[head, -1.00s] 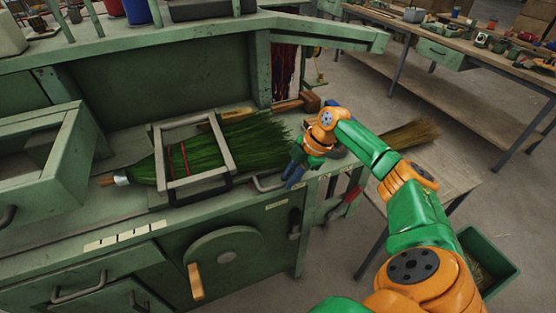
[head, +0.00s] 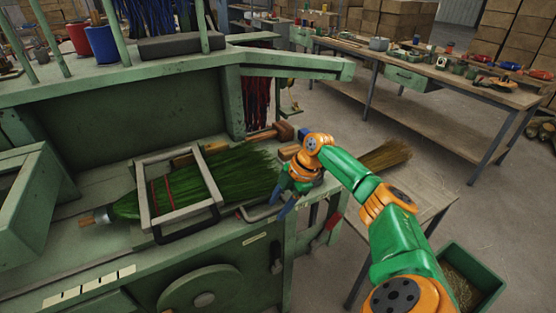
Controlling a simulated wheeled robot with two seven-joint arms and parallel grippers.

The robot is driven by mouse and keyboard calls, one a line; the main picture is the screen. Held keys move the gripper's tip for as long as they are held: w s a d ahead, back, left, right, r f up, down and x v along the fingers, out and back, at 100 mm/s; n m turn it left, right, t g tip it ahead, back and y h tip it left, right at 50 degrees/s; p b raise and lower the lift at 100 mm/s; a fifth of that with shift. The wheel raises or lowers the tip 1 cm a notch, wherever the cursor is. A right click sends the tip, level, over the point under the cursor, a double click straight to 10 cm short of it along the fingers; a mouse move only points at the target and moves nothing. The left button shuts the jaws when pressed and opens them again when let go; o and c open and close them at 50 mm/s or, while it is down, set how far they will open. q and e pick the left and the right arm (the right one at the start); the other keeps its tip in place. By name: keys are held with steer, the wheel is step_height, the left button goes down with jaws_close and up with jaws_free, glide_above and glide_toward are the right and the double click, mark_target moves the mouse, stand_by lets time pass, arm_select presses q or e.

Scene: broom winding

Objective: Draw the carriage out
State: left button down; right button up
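The carriage is likely the pale metal frame (head: 213,182) lying around a green-bristled broom (head: 240,172) on the green bench; I cannot tell for certain. A grey bar handle (head: 256,217) sticks out at the bench's front edge, right of the frame. My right gripper (head: 282,203) is at the right end of this handle, its blue fingers pointing down. The fingers overlap the handle in the head view; whether they are closed on it is not clear. My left gripper is not in view.
A wooden mallet (head: 283,132) lies behind the gripper on the bench. An open green drawer box (head: 30,205) stands at the left. A straw broom (head: 385,155) lies on a side table at the right. A green bin (head: 478,280) stands on the floor.

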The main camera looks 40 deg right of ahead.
steer(key=b+v, duration=0.1)
steer(key=v, duration=0.6)
stand_by(0.4)
